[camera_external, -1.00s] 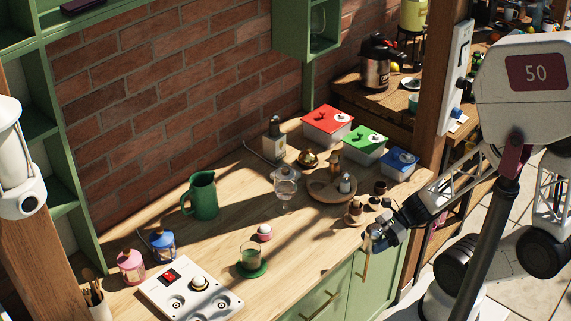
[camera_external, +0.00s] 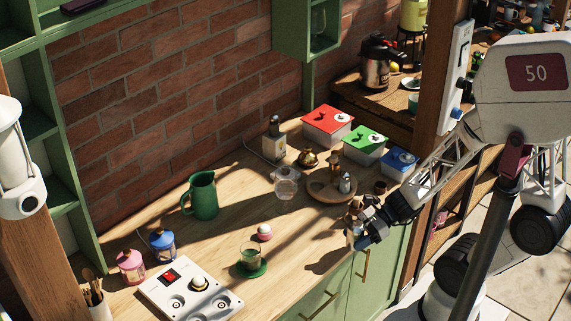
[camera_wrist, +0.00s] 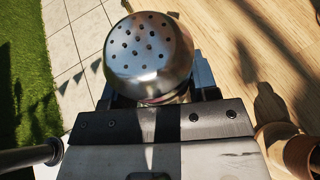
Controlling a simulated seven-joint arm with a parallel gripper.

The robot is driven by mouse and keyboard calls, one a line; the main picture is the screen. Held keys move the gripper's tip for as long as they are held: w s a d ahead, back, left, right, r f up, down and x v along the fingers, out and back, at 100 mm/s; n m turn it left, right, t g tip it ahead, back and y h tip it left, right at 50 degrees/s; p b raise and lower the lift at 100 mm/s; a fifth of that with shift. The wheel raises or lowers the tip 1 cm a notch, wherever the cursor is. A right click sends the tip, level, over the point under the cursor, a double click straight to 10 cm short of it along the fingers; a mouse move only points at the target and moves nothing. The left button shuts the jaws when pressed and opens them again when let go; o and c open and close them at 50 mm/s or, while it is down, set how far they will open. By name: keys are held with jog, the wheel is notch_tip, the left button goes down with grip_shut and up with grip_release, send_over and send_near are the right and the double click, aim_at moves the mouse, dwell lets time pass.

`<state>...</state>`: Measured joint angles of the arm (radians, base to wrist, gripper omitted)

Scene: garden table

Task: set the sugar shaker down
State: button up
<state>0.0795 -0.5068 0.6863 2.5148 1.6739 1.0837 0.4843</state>
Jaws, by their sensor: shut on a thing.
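My gripper (camera_external: 356,228) is shut on the sugar shaker, at the counter's front right edge in the external view. In the wrist view the shaker (camera_wrist: 148,55) shows its rounded metal top with several dark holes, between the jaws of my gripper (camera_wrist: 150,100). Its lower body is mostly hidden by the jaws. The wooden counter (camera_external: 300,235) lies to the left of my gripper, and a shadow falls on it there. The shaker appears held above the counter near its edge.
A round wooden tray (camera_external: 322,194) with a small metal-topped shaker (camera_external: 345,184) stands behind my gripper. A brown cup (camera_wrist: 300,150) is close by in the wrist view. Bare counter lies between.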

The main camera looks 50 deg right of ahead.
send_over(321, 247)
jog(key=shift+a+f, duration=0.1)
jog(key=shift+f, duration=0.4)
jog(key=shift+f, duration=1.75)
jog(key=shift+f, duration=0.15)
jog(key=o, duration=1)
